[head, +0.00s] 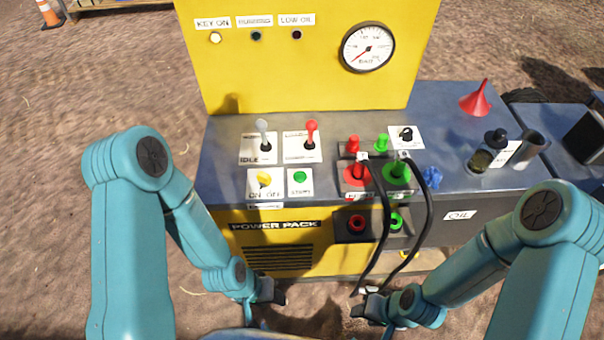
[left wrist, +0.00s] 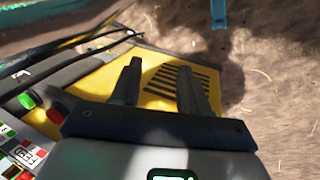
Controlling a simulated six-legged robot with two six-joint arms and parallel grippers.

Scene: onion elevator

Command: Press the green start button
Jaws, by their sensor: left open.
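The green start button (head: 300,177) sits on a white plate labelled START on the power pack's grey top, right of the yellow ON/OFF switch (head: 264,180). My left gripper (head: 275,290) is low in front of the yellow front panel, below the button and apart from it. In the left wrist view its two dark fingers (left wrist: 160,85) are spread and empty over the yellow panel with black vents. My right gripper (head: 365,305) is low in front of the machine, beside the lower ends of the black cables; its finger opening is unclear.
Two levers, grey (head: 263,134) and red (head: 311,132), stand behind the button. Two black cables (head: 385,225) hang down from red and green connectors at the right. A red funnel (head: 477,98) and jars stand farther right. Bare dirt lies left of the machine.

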